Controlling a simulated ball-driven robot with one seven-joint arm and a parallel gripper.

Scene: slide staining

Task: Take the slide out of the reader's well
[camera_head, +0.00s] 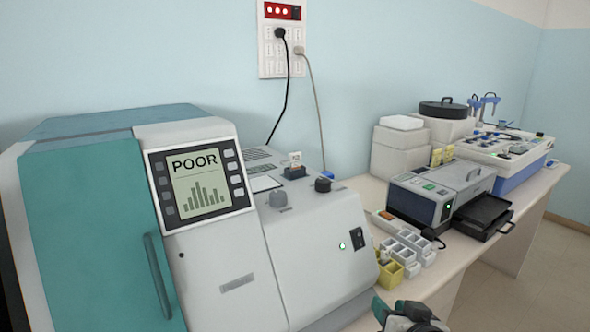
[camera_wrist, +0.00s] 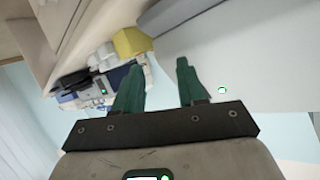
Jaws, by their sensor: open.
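The reader (camera_head: 235,225) is the large white and teal machine at the left in the head view, its screen (camera_head: 201,182) reading "POOR" above a bar graph. A small white slide (camera_head: 295,158) with a marked label stands upright in a dark well (camera_head: 295,173) on the reader's top. My gripper (camera_head: 403,314) shows in part at the bottom edge of the head view, right of and lower than the slide. In the wrist view, the two green fingers of my gripper (camera_wrist: 160,68) are apart with nothing between them. The slide cannot be made out in the wrist view.
Grey and yellow racks (camera_head: 408,250), a grey device with a black tray (camera_head: 484,216) and white boxes (camera_head: 400,145) fill the bench to the right. Cables hang from a wall panel (camera_head: 281,50) behind.

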